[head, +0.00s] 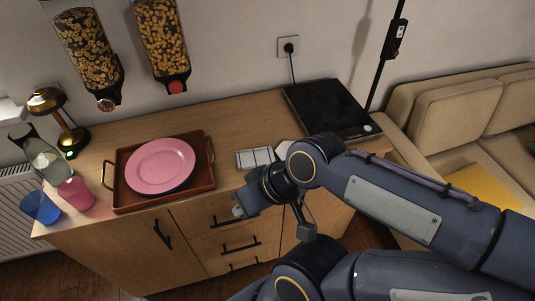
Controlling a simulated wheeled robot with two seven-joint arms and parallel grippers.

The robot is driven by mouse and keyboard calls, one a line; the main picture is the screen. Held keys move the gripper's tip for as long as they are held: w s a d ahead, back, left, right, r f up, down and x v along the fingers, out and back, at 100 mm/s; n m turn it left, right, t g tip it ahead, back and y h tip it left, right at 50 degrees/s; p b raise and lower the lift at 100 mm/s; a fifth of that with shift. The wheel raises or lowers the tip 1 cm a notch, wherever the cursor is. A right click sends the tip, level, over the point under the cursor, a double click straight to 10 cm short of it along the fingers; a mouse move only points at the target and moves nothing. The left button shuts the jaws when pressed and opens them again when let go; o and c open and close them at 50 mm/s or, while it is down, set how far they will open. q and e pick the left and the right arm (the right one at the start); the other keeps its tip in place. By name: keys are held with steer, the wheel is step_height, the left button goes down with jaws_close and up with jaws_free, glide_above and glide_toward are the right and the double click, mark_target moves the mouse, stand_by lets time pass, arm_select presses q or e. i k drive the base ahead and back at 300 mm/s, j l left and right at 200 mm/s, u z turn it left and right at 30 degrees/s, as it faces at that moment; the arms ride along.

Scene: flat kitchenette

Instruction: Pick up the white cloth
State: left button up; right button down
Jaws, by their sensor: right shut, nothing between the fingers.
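A white cloth (255,157) with dark grid lines lies flat on the wooden counter, to the right of the brown tray. My right gripper (238,211) is in front of the counter's front edge, below and slightly left of the cloth in the picture. It is shut and empty, apart from the cloth. My left gripper is out of view.
A brown tray (121,191) holds a pink plate (160,166). A blue cup (40,208), a pink cup (76,194), a bottle (46,160) and a brass lamp (60,116) stand at the left. A black hob (325,106) lies at the right. A pale flat object (284,151) lies beside the cloth.

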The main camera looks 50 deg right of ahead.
mark_target(249, 159)
steer(key=k+z, duration=0.1)
steer(key=z, duration=1.35)
steer(key=u, duration=3.15)
steer(key=z, duration=3.15)
steer(key=i+l+u, duration=0.1)
steer(key=l, duration=0.2)
steer(key=i+l+u, duration=0.25)
steer(key=l, duration=0.4)
steer(key=i+l+u, duration=0.1)
steer(key=i+l, duration=0.15)
steer(key=i+l+u, duration=0.1)
steer(key=l, duration=0.35)
